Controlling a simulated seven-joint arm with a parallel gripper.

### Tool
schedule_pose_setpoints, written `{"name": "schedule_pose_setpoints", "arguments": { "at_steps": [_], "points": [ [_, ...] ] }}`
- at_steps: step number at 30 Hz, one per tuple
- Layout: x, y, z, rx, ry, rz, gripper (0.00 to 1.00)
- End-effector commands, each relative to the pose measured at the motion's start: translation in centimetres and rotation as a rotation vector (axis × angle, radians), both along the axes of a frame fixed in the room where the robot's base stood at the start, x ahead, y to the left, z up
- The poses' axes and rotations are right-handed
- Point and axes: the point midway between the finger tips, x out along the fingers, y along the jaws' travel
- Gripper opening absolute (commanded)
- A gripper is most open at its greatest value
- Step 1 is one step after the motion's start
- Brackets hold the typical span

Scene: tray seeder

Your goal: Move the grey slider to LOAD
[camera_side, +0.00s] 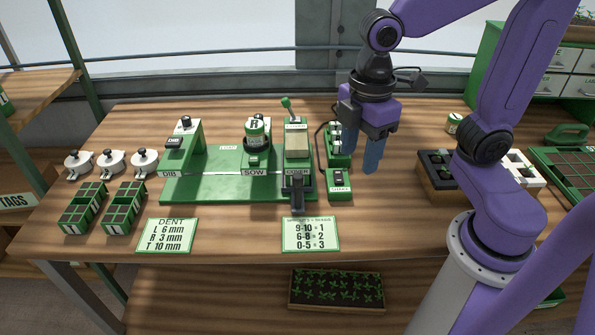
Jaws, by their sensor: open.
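The green seeder board (215,188) lies on the bench with stations labelled DIB, SOW and what looks like COVER. A dark grey upright piece (297,190) stands at the board's front right, at the COVER label; it looks like the grey slider, but I cannot be sure. A small pale label (228,148) at the board's back edge is too small to read, so I cannot tell whether it says LOAD. My gripper (361,158) is open and empty, its blue fingers pointing down to the right of the board, apart from the dark grey piece.
A green control box (339,184) with a cable and a green rack (338,156) stand between board and gripper. Two green cell trays (124,208) and several white round pots (112,162) are at left. Cards (312,234) lie in front.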

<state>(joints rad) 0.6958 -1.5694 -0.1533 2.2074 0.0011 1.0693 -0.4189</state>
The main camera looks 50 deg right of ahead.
Motion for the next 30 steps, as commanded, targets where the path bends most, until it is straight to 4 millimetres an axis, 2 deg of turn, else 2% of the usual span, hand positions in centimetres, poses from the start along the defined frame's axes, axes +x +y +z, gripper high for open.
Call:
{"name": "schedule_pose_setpoints", "arguments": {
  "at_steps": [1,6,9,13,18,22,26,30],
  "points": [
    [1.7,0.6,0.6,-0.002,0.0,0.025,0.52],
    [6.7,1.5,2.6,-0.009,0.002,0.128,0.52],
    [9.3,1.7,3.5,-0.012,0.004,0.184,0.52],
    [11.7,1.6,4.4,-0.014,0.007,0.24,0.52],
    [13.1,1.4,4.9,-0.016,0.009,0.275,0.52],
    [13.3,1.4,4.3,-0.017,0.011,0.281,0.52],
    [13.2,1.4,2.6,-0.018,0.014,0.281,0.52],
    [13.2,1.4,0.0,-0.018,0.015,0.28,0.52]
  ]
}}
